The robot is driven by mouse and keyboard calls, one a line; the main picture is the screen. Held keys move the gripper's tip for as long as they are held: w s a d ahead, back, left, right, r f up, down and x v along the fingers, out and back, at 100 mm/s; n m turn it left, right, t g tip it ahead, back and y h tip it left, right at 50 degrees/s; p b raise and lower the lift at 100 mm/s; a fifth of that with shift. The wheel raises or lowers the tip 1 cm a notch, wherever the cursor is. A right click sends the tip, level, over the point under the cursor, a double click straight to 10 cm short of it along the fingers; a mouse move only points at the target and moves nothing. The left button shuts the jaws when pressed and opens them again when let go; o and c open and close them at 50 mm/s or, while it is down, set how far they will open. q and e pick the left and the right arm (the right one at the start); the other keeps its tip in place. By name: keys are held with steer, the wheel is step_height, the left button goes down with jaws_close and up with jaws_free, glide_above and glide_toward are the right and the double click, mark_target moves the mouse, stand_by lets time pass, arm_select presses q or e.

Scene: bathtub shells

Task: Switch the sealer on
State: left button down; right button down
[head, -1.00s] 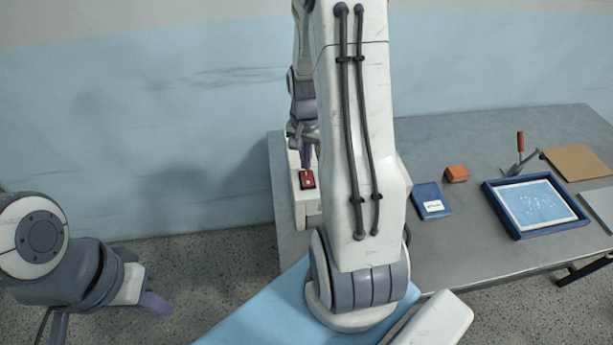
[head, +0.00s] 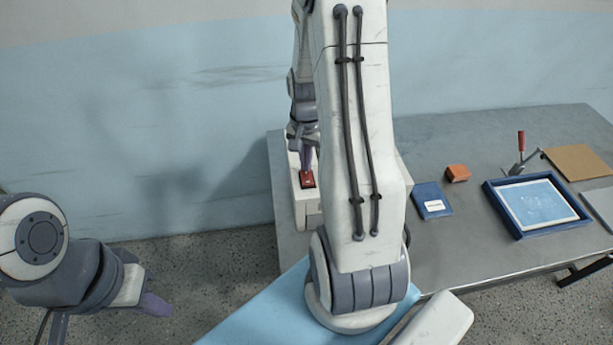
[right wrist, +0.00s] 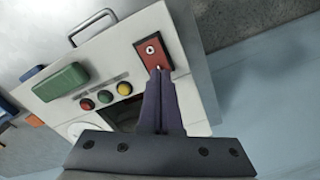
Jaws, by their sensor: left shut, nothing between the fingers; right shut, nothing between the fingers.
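The sealer is a white box (head: 309,212) at the left end of the table, largely hidden behind my right arm in the head view. Its red switch plate (head: 307,183) is on top; in the right wrist view the red switch (right wrist: 152,50) shows a small round mark. My right gripper (head: 307,170) is shut and empty, pointing down. Its fingertips (right wrist: 158,72) are at the near end of the red switch; I cannot tell whether they touch it. My left gripper (head: 157,304) is shut and empty, over the floor, away from the table.
The sealer also carries a green block (right wrist: 60,82), red, green and yellow buttons (right wrist: 105,96) and a metal handle (right wrist: 92,27). Further right on the table (head: 460,135) are a blue booklet (head: 431,200), an orange block (head: 457,173), a blue-framed tray (head: 503,225) and a brown board (head: 577,162).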

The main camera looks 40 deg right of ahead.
steer(key=shift+f+b, duration=0.35)
steer(key=shift+f, duration=0.15)
step_height(320, 180, up, 7)
steer(key=p, duration=0.6)
steer(key=shift+r, duration=0.1)
stand_by(0.3)
stand_by(0.4)
